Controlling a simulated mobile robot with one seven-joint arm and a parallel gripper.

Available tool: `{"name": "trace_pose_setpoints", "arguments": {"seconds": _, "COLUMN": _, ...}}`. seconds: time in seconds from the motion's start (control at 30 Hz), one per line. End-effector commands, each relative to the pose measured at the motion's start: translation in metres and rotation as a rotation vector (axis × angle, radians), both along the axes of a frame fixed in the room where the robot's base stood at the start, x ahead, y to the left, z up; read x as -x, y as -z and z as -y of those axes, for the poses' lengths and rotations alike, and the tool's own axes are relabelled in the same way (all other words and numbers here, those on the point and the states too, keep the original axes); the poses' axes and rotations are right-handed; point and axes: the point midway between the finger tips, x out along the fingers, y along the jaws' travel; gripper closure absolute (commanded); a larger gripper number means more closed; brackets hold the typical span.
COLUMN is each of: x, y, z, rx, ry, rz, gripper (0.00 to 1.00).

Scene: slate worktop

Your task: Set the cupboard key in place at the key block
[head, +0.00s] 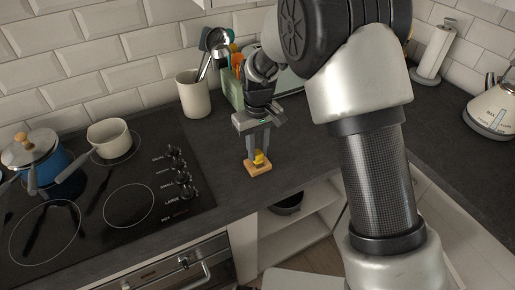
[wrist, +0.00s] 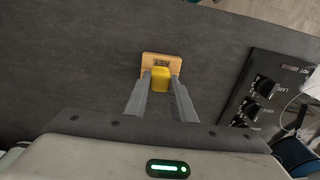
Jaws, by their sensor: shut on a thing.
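The yellow cupboard key (head: 260,158) is between the fingers of my gripper (head: 258,150), which is shut on it. In the wrist view the key (wrist: 160,76) shows as a yellow piece between the fingertips of my gripper (wrist: 160,84). The wooden key block (head: 257,169) lies on the worktop directly at the fingertips. In the wrist view the block (wrist: 161,57) carries dark lettering and sits just beyond the key. The key's lower end is hidden, so I cannot tell whether it is in the block or just above it.
A black hob (head: 130,205) with knobs lies to the left, bearing a blue pot (head: 62,165) and a cream pan (head: 108,137). A utensil crock (head: 194,95) and a green container (head: 230,90) stand behind. The slate worktop (head: 222,160) around the block is clear; its front edge is close.

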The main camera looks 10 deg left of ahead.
Motion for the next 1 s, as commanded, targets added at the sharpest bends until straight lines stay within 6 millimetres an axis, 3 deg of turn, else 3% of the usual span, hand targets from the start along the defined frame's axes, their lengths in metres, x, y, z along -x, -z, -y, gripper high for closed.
{"name": "trace_pose_setpoints", "arguments": {"seconds": 0.47, "x": 0.0000, "y": 0.0056, "z": 0.0000, "rx": 0.000, "ry": 0.000, "rz": 0.000, "gripper": 0.99}}
{"name": "trace_pose_setpoints", "arguments": {"seconds": 0.5, "x": 0.0000, "y": 0.0056, "z": 0.0000, "rx": 0.000, "ry": 0.000, "rz": 0.000, "gripper": 0.76}}
{"name": "trace_pose_setpoints", "arguments": {"seconds": 0.63, "x": 0.0000, "y": 0.0056, "z": 0.0000, "rx": 0.000, "ry": 0.000, "rz": 0.000, "gripper": 0.55}}
{"name": "trace_pose_setpoints", "arguments": {"seconds": 1.0, "x": -0.0003, "y": -0.0002, "z": -0.0001, "rx": -0.001, "ry": 0.000, "rz": 0.001, "gripper": 0.55}}
